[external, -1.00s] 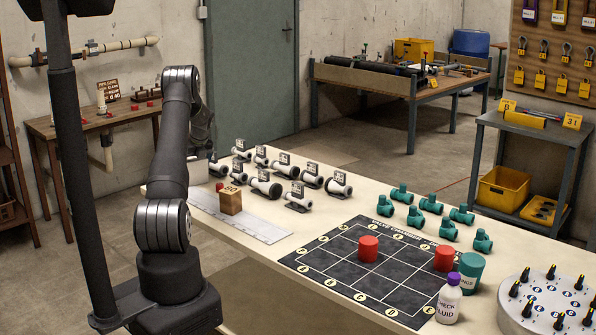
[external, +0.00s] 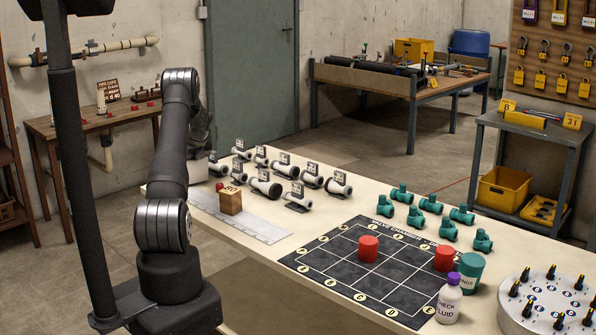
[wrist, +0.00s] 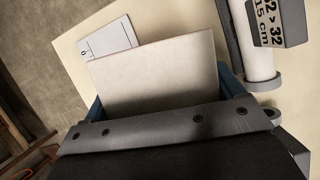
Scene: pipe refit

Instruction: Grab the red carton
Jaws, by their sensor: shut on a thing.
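In the wrist view my gripper (wrist: 163,95) is shut on a pale cream, flat-faced thing (wrist: 155,70), with a jaw at each side of it. No red shows on the face I see, so I cannot tell whether this is the red carton. In the external view the gripper is hidden behind my arm. No red carton can be made out there. Two red cylinders (external: 368,249) (external: 444,259) stand on the dark grid mat (external: 330,281), and a small red thing (external: 220,187) is beside a wooden block (external: 231,202).
Grey-white pipe pieces with dark tags (external: 298,197) stand along the bench (external: 215,237). Teal fittings (external: 448,231), a teal cup (external: 469,272), a white bottle (external: 449,300) and a round knobbed panel (external: 550,300) are at the right. A tagged pipe (wrist: 252,45) is close right of my gripper.

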